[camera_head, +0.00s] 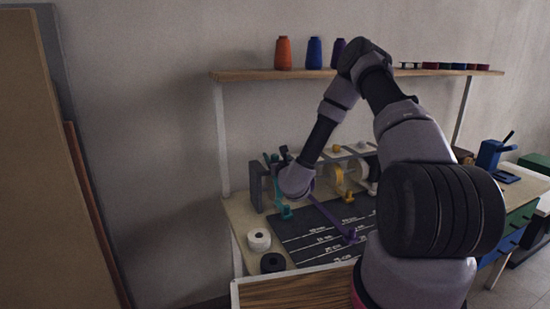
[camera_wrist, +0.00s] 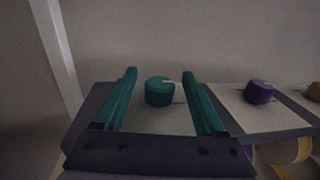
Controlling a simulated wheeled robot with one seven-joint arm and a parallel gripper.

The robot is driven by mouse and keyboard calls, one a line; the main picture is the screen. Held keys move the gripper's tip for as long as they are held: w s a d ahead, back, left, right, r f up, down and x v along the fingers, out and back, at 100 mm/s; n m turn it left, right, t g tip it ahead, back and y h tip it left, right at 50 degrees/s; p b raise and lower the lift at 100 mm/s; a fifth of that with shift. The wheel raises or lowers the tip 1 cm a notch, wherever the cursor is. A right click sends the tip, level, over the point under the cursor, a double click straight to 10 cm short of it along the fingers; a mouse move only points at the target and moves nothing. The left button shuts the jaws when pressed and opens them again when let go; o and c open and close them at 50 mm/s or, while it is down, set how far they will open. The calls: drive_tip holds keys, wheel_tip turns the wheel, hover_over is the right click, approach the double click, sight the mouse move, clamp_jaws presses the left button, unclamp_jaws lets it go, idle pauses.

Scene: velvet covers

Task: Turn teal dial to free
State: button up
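The teal dial (camera_wrist: 159,93) stands on a pale panel in the wrist view, with a light pointer mark on its top aimed toward the right. A thin mark shows on the panel at its right; no lettering is readable. My gripper (camera_wrist: 160,78) has two teal fingers, spread wide, one on each side of the dial. Gaps show between the dial and both fingers, and nothing is held. In the head view my gripper (camera_head: 275,159) is at the left end of the dial unit at the back of the bench; I cannot make out the teal dial there.
A purple dial (camera_wrist: 260,92) and an orange dial (camera_wrist: 315,90) sit to the right of the teal one. A dark board (camera_head: 320,237) with white lettering lies in front. A shelf (camera_head: 250,75) with spools runs above.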

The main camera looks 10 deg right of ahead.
clamp_jaws()
drive_tip(key=shift+n+y, duration=0.4)
drive_tip(key=shift+y, duration=0.3)
drive_tip(key=n+g+y, duration=0.1)
drive_tip(key=n+y, duration=0.1)
drive_tip(key=y, duration=0.1)
drive_tip(key=shift+d+n+y, duration=0.1)
drive_tip(key=shift+n+y, duration=0.2)
drive_tip(key=shift+y, duration=0.1)
drive_tip(key=shift+n+g+y, duration=1.6)
drive_tip(key=shift+n+y, duration=0.3)
drive_tip(key=shift+y, duration=0.7)
drive_tip(key=shift+o, duration=0.4)
unclamp_jaws()
